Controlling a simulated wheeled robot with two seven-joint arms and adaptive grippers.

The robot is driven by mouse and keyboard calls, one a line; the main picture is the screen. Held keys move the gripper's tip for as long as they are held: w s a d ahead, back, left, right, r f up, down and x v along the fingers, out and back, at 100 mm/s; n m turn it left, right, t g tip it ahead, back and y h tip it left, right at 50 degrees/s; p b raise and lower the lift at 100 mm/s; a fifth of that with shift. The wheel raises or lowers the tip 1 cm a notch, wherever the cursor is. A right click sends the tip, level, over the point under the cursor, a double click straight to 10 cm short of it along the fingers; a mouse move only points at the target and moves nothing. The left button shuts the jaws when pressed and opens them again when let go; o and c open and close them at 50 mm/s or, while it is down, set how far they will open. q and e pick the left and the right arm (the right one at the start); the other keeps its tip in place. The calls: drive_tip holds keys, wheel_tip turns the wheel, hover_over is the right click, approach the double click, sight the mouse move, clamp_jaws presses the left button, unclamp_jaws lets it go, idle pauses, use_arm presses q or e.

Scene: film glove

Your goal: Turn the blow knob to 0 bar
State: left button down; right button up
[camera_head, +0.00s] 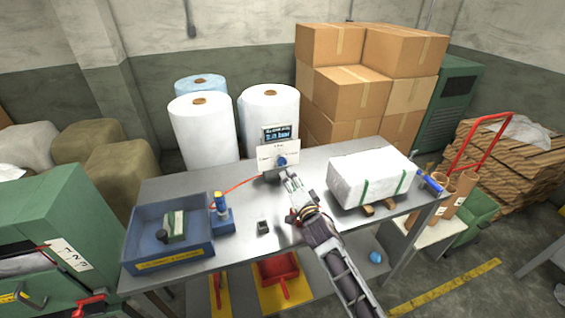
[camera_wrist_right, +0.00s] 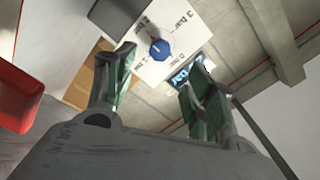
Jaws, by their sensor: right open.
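The blow knob (camera_head: 281,160) is a small blue dial on a white panel (camera_head: 265,158) at the back of the metal table. In the right wrist view, the knob (camera_wrist_right: 159,50) sits on the panel (camera_wrist_right: 140,25) between and beyond my fingertips, with labels such as "2 bar" and "3 bar" around it. A small dark display (camera_head: 277,133) with lit text stands above the panel. My right gripper (camera_head: 286,176) is open just in front of and below the knob; in the wrist view its fingers (camera_wrist_right: 160,75) are spread, with no clear contact. My left gripper is not in view.
A blue tray (camera_head: 190,262) with a green-and-white block and a small blue device (camera_head: 221,212) stand at the left of the table (camera_head: 255,237). A white wrapped block (camera_head: 362,180) lies right of my arm. White rolls (camera_head: 268,100) and cardboard boxes (camera_head: 345,95) stand behind.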

sight(283, 163)
drive_tip(key=shift+x, duration=5.5)
drive_tip(key=shift+f, duration=0.1)
drive_tip(key=c, duration=1)
